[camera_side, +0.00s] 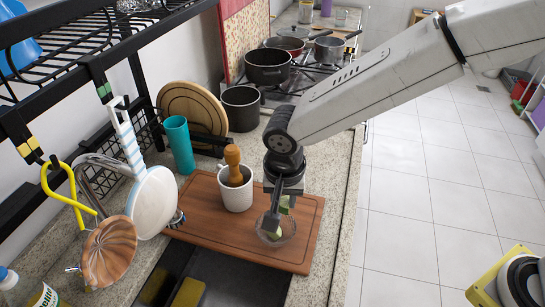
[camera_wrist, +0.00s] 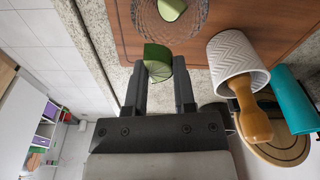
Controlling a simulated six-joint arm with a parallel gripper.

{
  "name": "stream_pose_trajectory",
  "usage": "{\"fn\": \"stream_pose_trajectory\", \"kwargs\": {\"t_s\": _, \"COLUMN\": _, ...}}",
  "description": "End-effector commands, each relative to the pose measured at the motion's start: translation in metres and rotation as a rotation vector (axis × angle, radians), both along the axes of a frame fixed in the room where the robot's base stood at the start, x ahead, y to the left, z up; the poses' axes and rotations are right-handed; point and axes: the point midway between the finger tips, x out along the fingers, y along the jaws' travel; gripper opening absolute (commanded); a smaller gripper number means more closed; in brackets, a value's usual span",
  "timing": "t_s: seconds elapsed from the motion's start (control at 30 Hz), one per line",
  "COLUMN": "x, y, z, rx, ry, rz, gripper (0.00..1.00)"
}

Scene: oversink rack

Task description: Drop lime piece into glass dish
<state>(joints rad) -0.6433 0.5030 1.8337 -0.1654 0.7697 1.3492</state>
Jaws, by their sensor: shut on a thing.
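My gripper (camera_side: 279,207) points down over the wooden board. In the wrist view, its two fingertips (camera_wrist: 165,66) are shut on a green lime piece (camera_wrist: 157,60), which also shows in the side view (camera_side: 285,203). The clear glass dish (camera_side: 289,232) stands on the board just below the held piece. It also shows at the top of the wrist view (camera_wrist: 147,22). Another lime piece (camera_wrist: 171,9) lies in the dish. The finger partly hides the dish in the side view.
A white mug (camera_side: 236,198) with a wooden pestle (camera_side: 233,162) stands on the board (camera_side: 203,207), left of my gripper. A teal cup (camera_side: 179,145) is behind it. The dark sink (camera_side: 225,281) is in front. Pots (camera_side: 268,68) stand at the back.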

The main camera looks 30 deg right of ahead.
Motion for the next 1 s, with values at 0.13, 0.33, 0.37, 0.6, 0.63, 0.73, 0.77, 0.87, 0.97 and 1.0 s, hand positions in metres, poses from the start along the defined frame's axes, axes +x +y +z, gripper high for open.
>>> {"fn": "stream_pose_trajectory", "kwargs": {"t_s": 0.13, "x": 0.000, "y": 0.000, "z": 0.000, "rx": 0.000, "ry": 0.000, "rz": 0.000, "gripper": 0.00}}
{"fn": "stream_pose_trajectory", "kwargs": {"t_s": 0.33, "x": 0.000, "y": 0.000, "z": 0.000, "rx": 0.000, "ry": 0.000, "rz": 0.000, "gripper": 0.74}}
{"fn": "stream_pose_trajectory", "kwargs": {"t_s": 0.37, "x": 0.000, "y": 0.000, "z": 0.000, "rx": 0.000, "ry": 0.000, "rz": 0.000, "gripper": 0.74}}
{"fn": "stream_pose_trajectory", "kwargs": {"t_s": 0.6, "x": 0.000, "y": 0.000, "z": 0.001, "rx": 0.001, "ry": -0.001, "rz": 0.000, "gripper": 0.74}}
{"fn": "stream_pose_trajectory", "kwargs": {"t_s": 0.63, "x": 0.000, "y": 0.000, "z": 0.002, "rx": 0.001, "ry": -0.001, "rz": 0.000, "gripper": 0.74}}
{"fn": "stream_pose_trajectory", "kwargs": {"t_s": 0.73, "x": 0.000, "y": 0.001, "z": 0.006, "rx": 0.002, "ry": -0.002, "rz": 0.000, "gripper": 0.74}}
{"fn": "stream_pose_trajectory", "kwargs": {"t_s": 0.77, "x": 0.000, "y": 0.001, "z": 0.008, "rx": 0.002, "ry": -0.002, "rz": 0.000, "gripper": 0.74}}
{"fn": "stream_pose_trajectory", "kwargs": {"t_s": 0.87, "x": -0.001, "y": 0.002, "z": 0.016, "rx": 0.002, "ry": -0.002, "rz": 0.001, "gripper": 0.74}}
{"fn": "stream_pose_trajectory", "kwargs": {"t_s": 0.97, "x": -0.002, "y": 0.002, "z": 0.028, "rx": 0.002, "ry": -0.004, "rz": 0.001, "gripper": 0.74}}
{"fn": "stream_pose_trajectory", "kwargs": {"t_s": 1.0, "x": -0.003, "y": 0.003, "z": 0.033, "rx": 0.002, "ry": -0.004, "rz": 0.001, "gripper": 0.74}}
